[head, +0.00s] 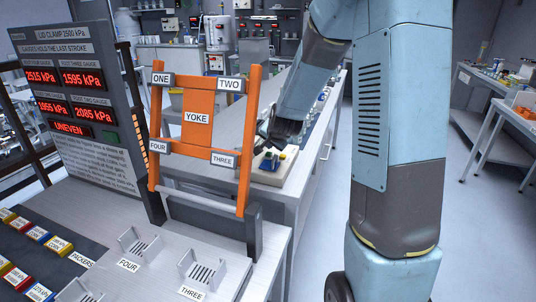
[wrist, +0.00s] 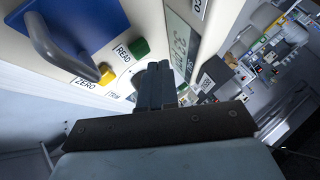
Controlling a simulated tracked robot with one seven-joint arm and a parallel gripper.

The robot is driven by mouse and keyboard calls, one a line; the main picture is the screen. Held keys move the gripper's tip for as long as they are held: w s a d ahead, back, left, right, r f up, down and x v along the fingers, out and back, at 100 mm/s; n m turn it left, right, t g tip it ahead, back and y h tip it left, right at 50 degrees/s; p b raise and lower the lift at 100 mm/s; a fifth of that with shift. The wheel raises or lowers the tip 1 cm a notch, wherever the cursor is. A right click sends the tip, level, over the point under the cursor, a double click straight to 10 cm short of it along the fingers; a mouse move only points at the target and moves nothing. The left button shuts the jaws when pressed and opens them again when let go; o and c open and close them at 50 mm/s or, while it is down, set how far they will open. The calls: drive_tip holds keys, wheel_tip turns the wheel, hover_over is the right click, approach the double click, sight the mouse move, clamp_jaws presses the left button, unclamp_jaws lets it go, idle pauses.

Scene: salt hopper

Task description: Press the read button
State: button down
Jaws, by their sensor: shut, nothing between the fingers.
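In the wrist view, a pale instrument panel carries a green button (wrist: 138,48) beside a READ label (wrist: 121,53). A yellow button (wrist: 106,73) sits beside a ZERO label (wrist: 86,83). My gripper (wrist: 156,72) is shut and empty, its fingertips close to the panel below and right of the green button. I cannot tell whether they touch the panel. In the head view, the instrument (head: 271,168) is a small cream box on the bench, with blue and yellow parts on top.
In the wrist view, a blue plate with a grey handle (wrist: 60,48) and a display (wrist: 182,42) flank the buttons. In the head view, the orange YOKE frame (head: 197,118) stands in front, beside a gauge panel (head: 70,90) reading UNEVEN. Open floor lies to the right.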

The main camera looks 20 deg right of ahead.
sight(270, 154)
drive_tip(key=shift+r, duration=2.5)
